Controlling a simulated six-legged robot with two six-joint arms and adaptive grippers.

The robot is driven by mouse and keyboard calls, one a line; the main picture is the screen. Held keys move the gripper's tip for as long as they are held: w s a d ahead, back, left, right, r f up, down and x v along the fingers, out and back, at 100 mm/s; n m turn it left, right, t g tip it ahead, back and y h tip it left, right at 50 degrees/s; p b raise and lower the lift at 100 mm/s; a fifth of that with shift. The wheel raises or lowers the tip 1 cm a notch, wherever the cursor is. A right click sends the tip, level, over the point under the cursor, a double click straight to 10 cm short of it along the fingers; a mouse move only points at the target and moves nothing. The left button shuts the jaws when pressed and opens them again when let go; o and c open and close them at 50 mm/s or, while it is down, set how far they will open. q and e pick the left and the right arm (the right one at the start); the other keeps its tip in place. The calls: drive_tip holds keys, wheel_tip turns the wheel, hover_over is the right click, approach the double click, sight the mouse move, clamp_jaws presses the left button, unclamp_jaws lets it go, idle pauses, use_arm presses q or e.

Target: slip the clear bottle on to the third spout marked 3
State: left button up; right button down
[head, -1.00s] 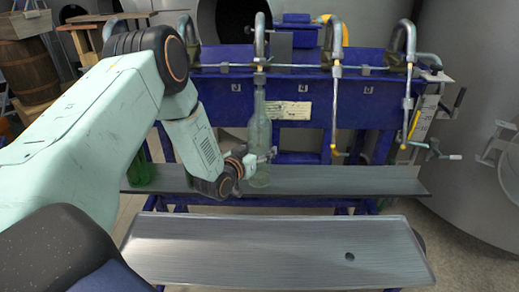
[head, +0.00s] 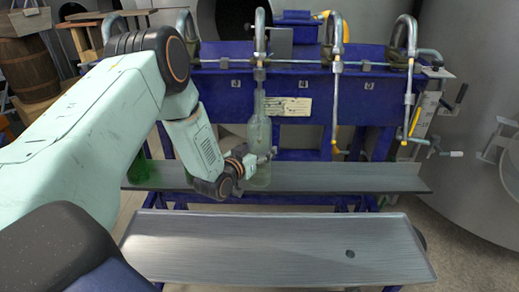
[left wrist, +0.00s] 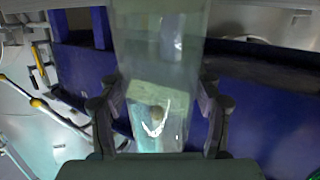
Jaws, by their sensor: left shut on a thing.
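The clear bottle (head: 258,133) is upright, its base low near the dark shelf; I cannot tell whether they touch. My left gripper (head: 262,158) is shut around its lower body. In the left wrist view the bottle (left wrist: 160,50) stands between the two fingers (left wrist: 158,115). Its neck lines up under a spout (head: 260,45) of the blue filler (head: 210,95). That spout's lower end is not clear, so I cannot tell if it is inside the neck. Another spout (head: 335,100) hangs to the right. My right gripper is not in view.
A green bottle (head: 138,172) stands at the left end of the dark shelf (head: 340,178), partly behind my arm. A bare metal tray (head: 280,245) lies in front. Another spout (head: 410,90) and a lever (head: 450,153) are at the right. The shelf's right half is clear.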

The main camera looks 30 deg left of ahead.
use_arm(q)
drive_tip(key=o, duration=1.6)
drive_tip(key=shift+o, duration=0.2)
drive_tip(key=shift+s+f, duration=0.1)
drive_tip(key=s+r, duration=0.2)
drive_tip(key=s, duration=0.9)
drive_tip(key=shift+s+d+r, duration=0.2)
drive_tip(key=shift+s+d, duration=0.15)
drive_tip(key=shift+w, duration=0.15)
drive_tip(key=w, duration=0.4)
drive_tip(key=w+f, duration=0.1)
drive_tip(key=w, duration=0.2)
drive_tip(key=w+f, duration=0.1)
drive_tip(key=w, duration=0.3)
drive_tip(key=shift+w+a+f, duration=0.1)
drive_tip(key=shift+w+a, duration=0.2)
drive_tip(key=shift+s, duration=0.15)
